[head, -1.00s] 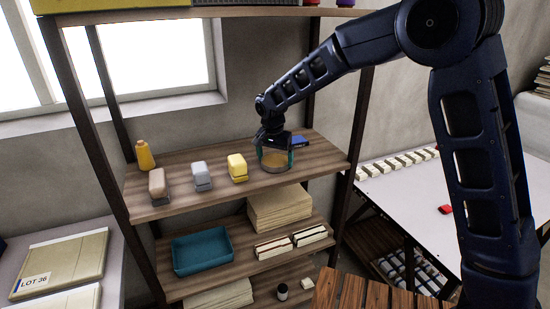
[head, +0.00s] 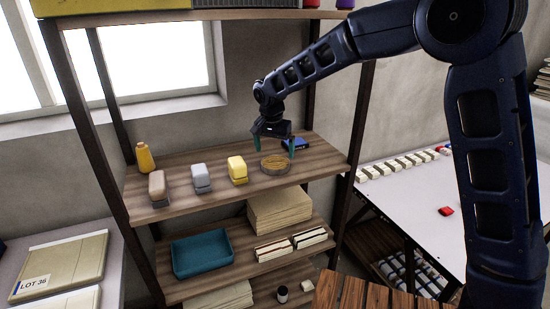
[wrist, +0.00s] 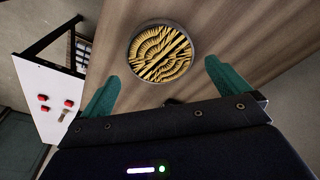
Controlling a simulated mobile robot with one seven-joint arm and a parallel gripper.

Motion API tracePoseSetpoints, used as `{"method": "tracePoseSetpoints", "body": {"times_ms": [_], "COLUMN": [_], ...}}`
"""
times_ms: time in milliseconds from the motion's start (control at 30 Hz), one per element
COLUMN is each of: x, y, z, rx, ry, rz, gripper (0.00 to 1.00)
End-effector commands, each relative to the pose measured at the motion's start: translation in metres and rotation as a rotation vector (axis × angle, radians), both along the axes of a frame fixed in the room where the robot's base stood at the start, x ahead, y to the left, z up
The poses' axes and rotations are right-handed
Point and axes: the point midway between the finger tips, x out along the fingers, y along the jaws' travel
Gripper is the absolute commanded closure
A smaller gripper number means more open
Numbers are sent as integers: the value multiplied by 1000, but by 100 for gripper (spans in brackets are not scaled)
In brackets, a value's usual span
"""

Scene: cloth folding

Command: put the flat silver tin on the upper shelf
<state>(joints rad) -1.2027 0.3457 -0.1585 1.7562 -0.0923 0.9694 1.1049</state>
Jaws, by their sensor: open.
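The flat silver tin (head: 275,165) is round and shallow, with a grey rim and a yellow, ridged pattern inside. It lies flat on the wooden shelf (head: 222,190), near its right end. It also shows in the wrist view (wrist: 161,52), whole and uncovered. My gripper (head: 274,146) is open and empty just above the tin, with its green fingers spread on either side. In the wrist view the fingers (wrist: 158,88) are wide apart and the tin lies beyond their tips, apart from them.
Yellow (head: 237,169), grey (head: 201,177) and brown (head: 158,188) staplers stand left of the tin, with a yellow bottle (head: 145,156) behind. A blue item (head: 297,143) lies behind the tin. A higher board (head: 200,14) crosses the top. A teal tray (head: 202,254) sits below.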

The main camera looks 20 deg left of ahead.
Motion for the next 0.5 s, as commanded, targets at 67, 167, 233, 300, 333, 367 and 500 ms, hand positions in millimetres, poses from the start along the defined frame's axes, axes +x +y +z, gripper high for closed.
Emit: {"method": "tracePoseSetpoints", "body": {"times_ms": [67,167,233,300,333,367,500], "x": [-2,-4,-6,-8,-8,-9,-10], "y": [0,0,-1,0,0,0,-1], "z": [17,35,45,54,58,60,68], "rx": [2,2,1,2,2,1,0], "ry": [-1,-1,0,0,0,0,1], "rz": [-1,-1,-1,0,0,0,0], "gripper": [0,0,0,0,0,0,0]}}
